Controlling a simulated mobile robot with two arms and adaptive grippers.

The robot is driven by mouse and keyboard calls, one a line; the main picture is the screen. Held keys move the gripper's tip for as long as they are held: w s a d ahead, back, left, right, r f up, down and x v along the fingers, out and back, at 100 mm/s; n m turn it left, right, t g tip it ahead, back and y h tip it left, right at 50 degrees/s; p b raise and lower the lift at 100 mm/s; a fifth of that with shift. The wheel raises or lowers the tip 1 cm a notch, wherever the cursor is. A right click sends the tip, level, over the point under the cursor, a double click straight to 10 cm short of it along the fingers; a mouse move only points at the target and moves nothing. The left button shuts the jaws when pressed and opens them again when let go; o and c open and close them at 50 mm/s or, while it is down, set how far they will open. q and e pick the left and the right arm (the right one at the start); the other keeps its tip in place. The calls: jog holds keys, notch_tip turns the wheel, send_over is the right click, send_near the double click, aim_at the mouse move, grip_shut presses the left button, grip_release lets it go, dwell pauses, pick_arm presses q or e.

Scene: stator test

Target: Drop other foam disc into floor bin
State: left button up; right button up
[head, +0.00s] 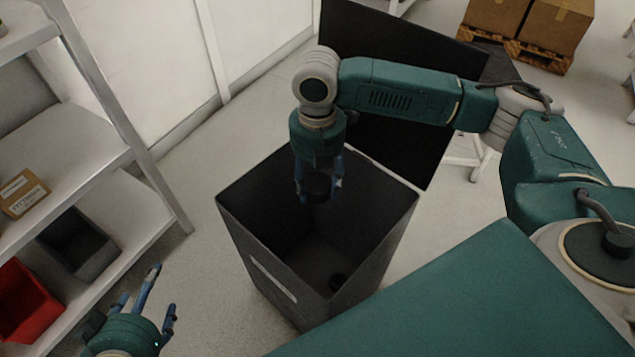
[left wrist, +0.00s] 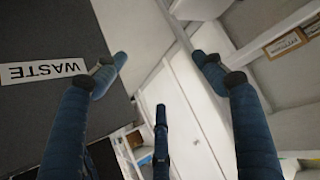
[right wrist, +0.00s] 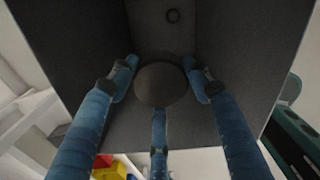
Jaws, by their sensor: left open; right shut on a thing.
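A dark grey floor bin (head: 378,245) with an open top stands on the floor; its side with a WASTE label (left wrist: 45,70) shows in the left wrist view. My right gripper (head: 318,196) points down at the bin's opening. It is shut on a dark foam disc (head: 318,188), which sits between the fingers in the right wrist view (right wrist: 160,84). My left gripper (head: 148,298) is open and empty, left of the bin.
A shelf unit (head: 95,165) at the left holds a cardboard box (head: 22,193), a dark tote (head: 76,246) and a red bin (head: 25,302). A large black panel (head: 385,75) stands behind the bin. Boxes on a pallet (head: 540,55) are far right. Floor between shelf and bin is clear.

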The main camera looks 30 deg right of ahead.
aim_at(318, 183)
pick_arm(q)
jog(key=shift+w+d+r+t, duration=0.2)
jog(key=shift+w+r+t, duration=0.15)
jog(key=shift+w+r, duration=0.2)
jog(key=shift+w+d+r+t, duration=0.2)
jog(key=shift+w+r+t, duration=0.15)
jog(key=shift+w+r, duration=0.15)
pick_arm(e)
jog(key=shift+f, duration=0.15)
jog(key=o, duration=0.9)
notch_tip(318, 183, up, 12)
pick_arm(q)
jog(key=shift+s, duration=0.15)
pick_arm(e)
jog(key=shift+f, duration=0.1)
